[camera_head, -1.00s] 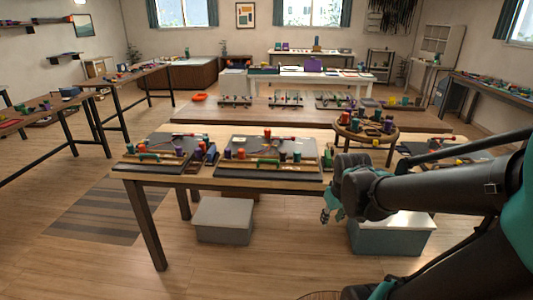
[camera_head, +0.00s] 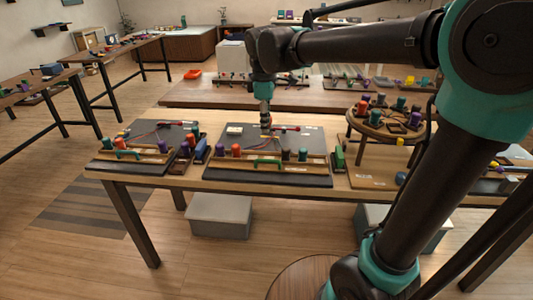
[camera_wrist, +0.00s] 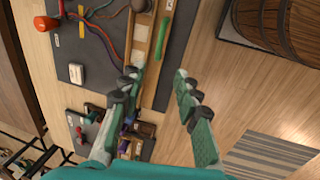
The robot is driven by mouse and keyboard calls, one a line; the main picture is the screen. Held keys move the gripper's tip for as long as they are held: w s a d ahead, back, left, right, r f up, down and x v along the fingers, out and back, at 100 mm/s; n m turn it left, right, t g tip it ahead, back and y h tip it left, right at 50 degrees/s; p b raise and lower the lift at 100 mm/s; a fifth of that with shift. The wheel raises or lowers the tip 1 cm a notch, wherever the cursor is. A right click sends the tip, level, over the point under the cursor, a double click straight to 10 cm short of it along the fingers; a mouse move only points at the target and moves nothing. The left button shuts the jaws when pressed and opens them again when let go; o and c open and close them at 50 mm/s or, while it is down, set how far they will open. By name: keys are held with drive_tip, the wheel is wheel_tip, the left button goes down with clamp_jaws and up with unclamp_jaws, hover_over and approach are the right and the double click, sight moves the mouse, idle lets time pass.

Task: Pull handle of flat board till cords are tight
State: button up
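A flat dark board (camera_head: 225,177) lies in the middle of the near table. A wooden bar across its near side carries spools and a green handle (camera_head: 265,164). The handle also shows in the wrist view (camera_wrist: 162,36). Coloured cords (camera_wrist: 100,30) run over the board on the far side of the bar and look loosely curved. My gripper (camera_wrist: 160,73) is open and empty, its fingers spread apart, with the handle beyond the fingertips. In the head view my gripper (camera_head: 265,108) hangs above the far part of this board; its fingers are too small there to judge.
A second board with a green handle (camera_head: 128,154) lies to the left. A small rack of spools (camera_head: 188,153) stands between the boards. A round wooden stand (camera_head: 385,119) with spools is at right. A white block (camera_wrist: 78,74) sits on the middle board.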

sight(267, 160)
drive_tip(key=w+f, duration=0.1)
drive_tip(key=f, duration=0.4)
drive_tip(key=w+f, duration=0.1)
drive_tip(key=f, duration=0.4)
drive_tip(key=w+f, duration=0.1)
drive_tip(key=f, duration=0.5)
drive_tip(key=shift+w+d+f, duration=0.1)
clamp_jaws()
